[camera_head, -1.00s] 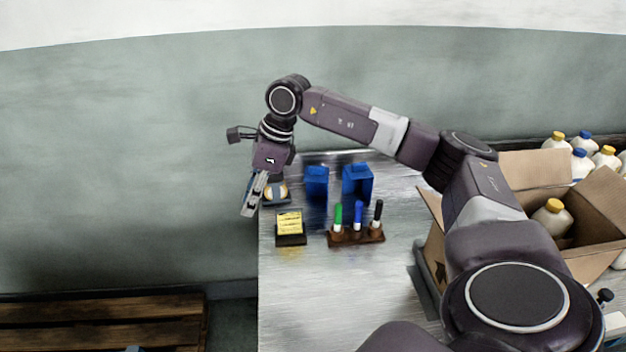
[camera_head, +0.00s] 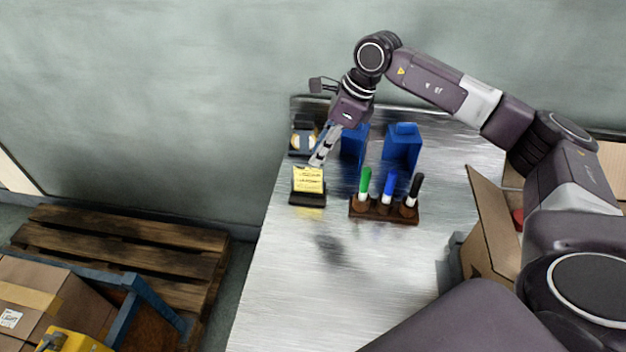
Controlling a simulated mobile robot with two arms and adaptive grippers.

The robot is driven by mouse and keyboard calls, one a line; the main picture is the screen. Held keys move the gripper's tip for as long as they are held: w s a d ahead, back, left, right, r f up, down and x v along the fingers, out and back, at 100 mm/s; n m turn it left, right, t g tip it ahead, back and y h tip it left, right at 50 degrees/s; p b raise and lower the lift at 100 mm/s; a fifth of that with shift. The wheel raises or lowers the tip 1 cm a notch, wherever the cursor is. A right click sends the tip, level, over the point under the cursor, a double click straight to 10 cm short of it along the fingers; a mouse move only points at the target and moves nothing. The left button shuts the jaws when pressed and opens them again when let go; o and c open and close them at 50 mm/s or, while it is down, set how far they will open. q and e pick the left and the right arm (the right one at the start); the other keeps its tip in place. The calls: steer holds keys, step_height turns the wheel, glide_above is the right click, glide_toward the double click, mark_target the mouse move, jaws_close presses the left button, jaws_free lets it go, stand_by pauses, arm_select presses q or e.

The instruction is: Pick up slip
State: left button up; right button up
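The slip looks to be the yellow paper pad (camera_head: 309,180) with dark writing, resting in a dark holder (camera_head: 307,200) near the table's left edge. My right gripper (camera_head: 319,160) hangs just above and behind the pad's far edge, pointing down. Its fingers look close together, but the gap between them is too small to judge. I see nothing held in it. My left gripper is out of view.
A marker rack (camera_head: 384,209) with green, blue and black markers stands right of the pad. Blue containers (camera_head: 402,146) and a tape dispenser (camera_head: 303,138) stand behind. A cardboard box (camera_head: 489,228) is at right. The front table surface (camera_head: 300,290) is clear.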

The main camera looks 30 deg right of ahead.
mark_target(308, 165)
steer(key=p+x, duration=0.1)
steer(key=x, duration=0.1)
steer(key=p+x, duration=0.1)
steer(key=x, duration=0.2)
steer(key=shift+w+a+f, duration=0.15)
steer(key=shift+w+a, duration=0.15)
steer(key=shift+f, duration=0.3)
steer(key=shift+a, duration=0.1)
steer(key=shift+c, duration=0.4)
jaws_close()
